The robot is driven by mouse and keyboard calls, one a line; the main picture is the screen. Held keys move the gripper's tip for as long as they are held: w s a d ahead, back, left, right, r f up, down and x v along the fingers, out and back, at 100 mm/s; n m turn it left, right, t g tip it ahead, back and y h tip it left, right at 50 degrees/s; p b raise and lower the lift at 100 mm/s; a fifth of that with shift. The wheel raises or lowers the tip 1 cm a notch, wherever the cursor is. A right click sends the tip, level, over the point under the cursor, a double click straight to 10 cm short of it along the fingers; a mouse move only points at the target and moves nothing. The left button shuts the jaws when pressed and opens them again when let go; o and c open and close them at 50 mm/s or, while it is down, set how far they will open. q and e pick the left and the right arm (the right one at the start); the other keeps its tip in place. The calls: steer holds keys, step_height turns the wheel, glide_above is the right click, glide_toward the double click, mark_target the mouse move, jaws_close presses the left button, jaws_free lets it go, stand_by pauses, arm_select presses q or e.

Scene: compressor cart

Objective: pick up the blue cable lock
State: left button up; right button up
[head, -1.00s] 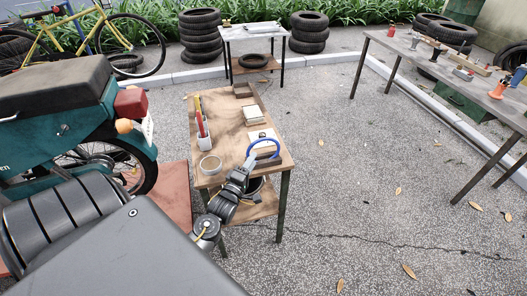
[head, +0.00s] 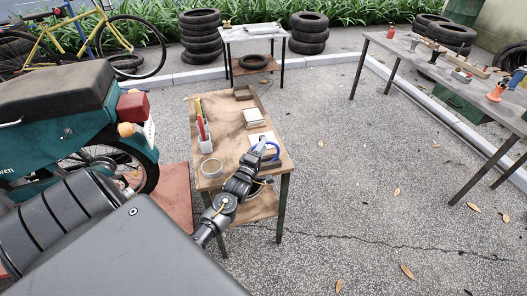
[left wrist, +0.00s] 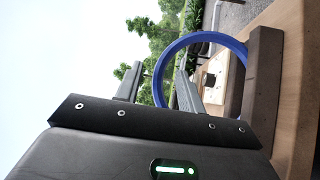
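The blue cable lock (head: 276,152) is a blue ring standing upright at a dark brown block (head: 271,162) near the front right of the small wooden table (head: 228,160). In the left wrist view the lock (left wrist: 203,37) arches up from the block (left wrist: 263,90). My left gripper (head: 263,146) is at the lock in the head view. In the left wrist view its fingers (left wrist: 158,88) are apart, with the ring's near-left side showing between them. Whether they touch the ring I cannot tell. My right gripper is out of view.
On the same table are a tape roll (head: 210,168), a white holder (head: 205,144) with red and yellow tools, and a pale box (head: 255,117). A teal motorbike (head: 80,135) stands close on the left. Open ground lies to the right.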

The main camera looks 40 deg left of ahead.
arm_select(q)
steer(key=x, duration=0.2)
steer(key=shift+w, duration=0.3)
jaws_close()
stand_by(1.2)
